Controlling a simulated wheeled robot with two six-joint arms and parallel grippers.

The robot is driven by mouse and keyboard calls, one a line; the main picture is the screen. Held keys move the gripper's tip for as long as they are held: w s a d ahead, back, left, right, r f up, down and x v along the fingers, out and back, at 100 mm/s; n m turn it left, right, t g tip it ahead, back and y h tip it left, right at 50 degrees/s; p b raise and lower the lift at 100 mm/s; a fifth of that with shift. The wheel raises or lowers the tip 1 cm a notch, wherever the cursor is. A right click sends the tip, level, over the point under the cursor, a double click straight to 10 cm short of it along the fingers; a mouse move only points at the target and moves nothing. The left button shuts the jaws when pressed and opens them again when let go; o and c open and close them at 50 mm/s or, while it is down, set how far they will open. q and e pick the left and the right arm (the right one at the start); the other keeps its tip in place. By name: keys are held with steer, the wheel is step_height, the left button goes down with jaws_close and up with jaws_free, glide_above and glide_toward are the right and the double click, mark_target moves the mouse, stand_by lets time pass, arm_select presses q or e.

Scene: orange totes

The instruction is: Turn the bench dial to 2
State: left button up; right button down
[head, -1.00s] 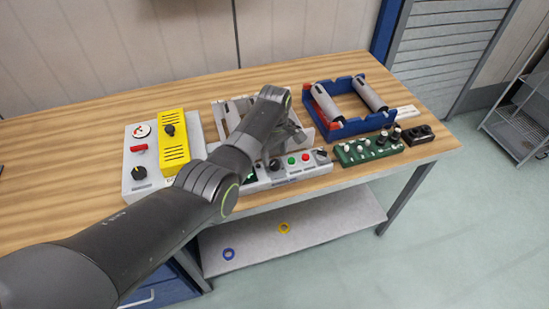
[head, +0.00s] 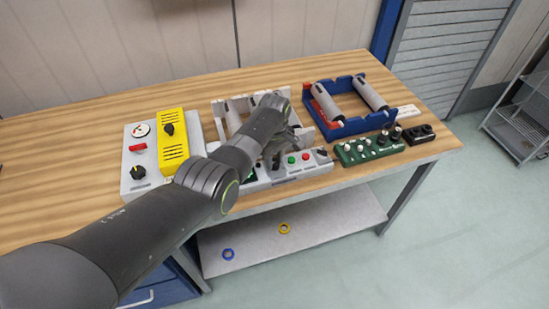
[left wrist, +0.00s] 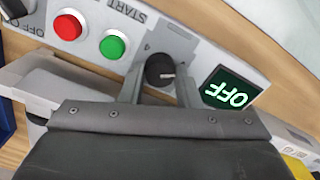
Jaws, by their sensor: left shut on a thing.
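The bench dial (left wrist: 160,70) is a round black knob with a light pointer mark, set in a light grey panel (left wrist: 205,55). In the left wrist view, my left gripper (left wrist: 161,82) has one finger on each side of the knob and is shut on it. A lit display (left wrist: 231,88) beside it reads OFF, upside down in this view. In the head view, my left gripper (head: 284,147) is over the panel (head: 312,171), and my arm hides part of it. My right gripper is not in view.
Green (left wrist: 112,46) and red (left wrist: 68,25) buttons sit beside the dial. A grey box with a yellow unit (head: 173,150) stands left, a blue tray (head: 336,128) behind right, and a green knob board (head: 368,150) at right. The bench's left part is clear.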

arm_select(q)
steer(key=shift+m, duration=0.3)
steer(key=m, duration=0.2)
steer(key=shift+m+p, duration=0.3)
steer(key=shift+m, duration=0.1)
steer(key=m, duration=0.3)
steer(key=shift+m, duration=0.3)
steer(key=m, duration=0.3)
steer(key=shift+m+p, duration=0.3)
steer(key=m, duration=0.3)
steer(key=shift+m, duration=0.3)
steer(key=m, duration=0.4)
steer(key=shift+m, duration=0.3)
steer(key=m, duration=0.4)
steer(key=shift+m, duration=0.7)
